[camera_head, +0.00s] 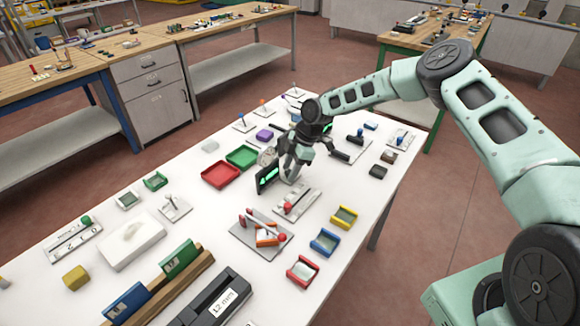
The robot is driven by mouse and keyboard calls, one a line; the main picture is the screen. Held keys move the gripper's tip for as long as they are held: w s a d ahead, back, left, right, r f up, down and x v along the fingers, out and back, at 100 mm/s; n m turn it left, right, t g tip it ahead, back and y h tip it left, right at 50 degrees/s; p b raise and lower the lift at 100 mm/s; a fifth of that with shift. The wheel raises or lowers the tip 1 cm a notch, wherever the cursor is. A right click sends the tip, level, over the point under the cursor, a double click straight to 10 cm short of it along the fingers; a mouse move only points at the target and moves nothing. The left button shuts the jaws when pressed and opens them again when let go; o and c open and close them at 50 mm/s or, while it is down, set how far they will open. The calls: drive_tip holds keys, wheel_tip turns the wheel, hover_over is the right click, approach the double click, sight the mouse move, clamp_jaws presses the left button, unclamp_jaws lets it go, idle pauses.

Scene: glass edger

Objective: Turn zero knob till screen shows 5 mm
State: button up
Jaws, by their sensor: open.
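My gripper (293,165) points down over the middle of the white table, with its jaws open. It is just right of a small black screen (265,178) that stands upright and shows a green mark, too small to read as a value. A grey round part (267,156) shows just behind the screen, beside my gripper; I cannot tell if it is the zero knob. Another green-lit display (327,128) shows partly behind my wrist. Whether my fingers touch anything is hidden.
The white table (90,285) is crowded. A red tray (221,174) and a green tray (242,157) lie left of my gripper. A plate with red-knobbed levers (262,236) and a slide with a red knob (296,203) are in front.

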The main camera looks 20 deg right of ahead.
drive_tip(key=shift+a+f, duration=0.1)
drive_tip(key=shift+f, duration=0.2)
clamp_jaws()
drive_tip(key=shift+m+b, duration=0.3)
drive_tip(key=m+t+b, duration=0.1)
drive_tip(key=m+b, duration=0.1)
drive_tip(key=shift+m, duration=0.3)
drive_tip(key=shift+a+m+t+b, duration=0.1)
drive_tip(key=shift+m+t+b, duration=0.55)
drive_tip(key=shift+m, duration=0.55)
